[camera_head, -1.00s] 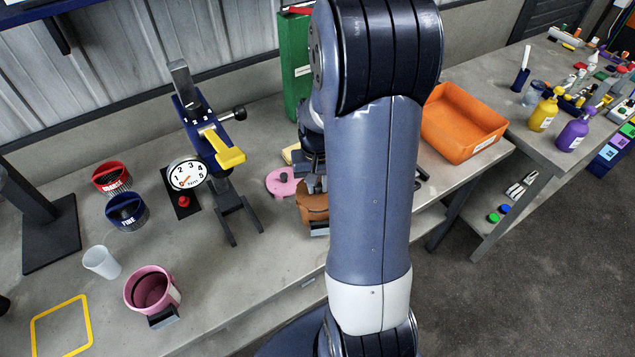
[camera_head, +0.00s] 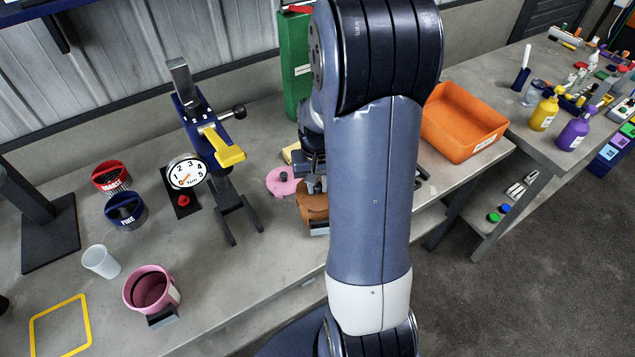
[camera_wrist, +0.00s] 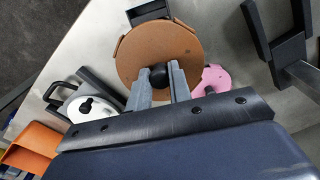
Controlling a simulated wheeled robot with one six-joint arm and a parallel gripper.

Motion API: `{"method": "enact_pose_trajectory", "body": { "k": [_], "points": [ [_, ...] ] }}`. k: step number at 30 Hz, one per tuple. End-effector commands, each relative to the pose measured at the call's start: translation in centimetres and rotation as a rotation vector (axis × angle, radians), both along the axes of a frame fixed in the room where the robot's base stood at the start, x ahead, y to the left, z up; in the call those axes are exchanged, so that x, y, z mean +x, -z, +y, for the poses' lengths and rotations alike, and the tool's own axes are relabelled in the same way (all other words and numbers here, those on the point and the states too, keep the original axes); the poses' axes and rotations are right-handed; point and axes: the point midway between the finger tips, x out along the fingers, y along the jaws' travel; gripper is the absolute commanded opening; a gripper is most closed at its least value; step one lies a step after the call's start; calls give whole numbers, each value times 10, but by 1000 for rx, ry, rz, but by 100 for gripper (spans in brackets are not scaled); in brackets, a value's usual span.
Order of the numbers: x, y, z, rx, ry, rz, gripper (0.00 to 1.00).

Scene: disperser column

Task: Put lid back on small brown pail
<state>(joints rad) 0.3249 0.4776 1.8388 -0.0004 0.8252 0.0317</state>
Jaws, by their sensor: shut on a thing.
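The small brown pail (camera_head: 316,216) stands on the bench, partly behind my arm in the head view. In the wrist view the brown round lid (camera_wrist: 150,42) fills the upper middle, over the pail, whose body is mostly hidden. My gripper (camera_wrist: 160,78) is shut on the black knob (camera_wrist: 159,74) at the lid's centre. In the head view my gripper (camera_head: 316,184) is just above the brown pail. I cannot tell whether the lid is fully seated on the rim.
A pink lid (camera_head: 281,181) lies close beside the brown pail. A white lid with a black knob (camera_wrist: 88,110) is on its other side. The dispenser stand (camera_head: 232,205), open pink pail (camera_head: 152,290) and orange bin (camera_head: 462,125) stand around. Bench front is clear.

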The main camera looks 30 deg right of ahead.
Motion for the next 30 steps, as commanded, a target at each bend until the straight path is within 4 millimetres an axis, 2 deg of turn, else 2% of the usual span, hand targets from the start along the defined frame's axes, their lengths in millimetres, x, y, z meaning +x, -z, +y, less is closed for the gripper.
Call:
{"method": "enact_pose_trajectory", "body": {
  "k": [5, 6, 14, 19, 27, 30],
  "points": [
    [0, 0, 0, 0, 0, 0, 0],
    [0, 0, 0, 0, 0, 0, 23],
    [0, 0, 0, 0, 0, 0, 44],
    [0, 0, 0, 0, 0, 0, 45],
    [0, 0, 0, 0, 0, 0, 67],
    [0, 0, 0, 0, 0, 0, 67]
  ]
}}
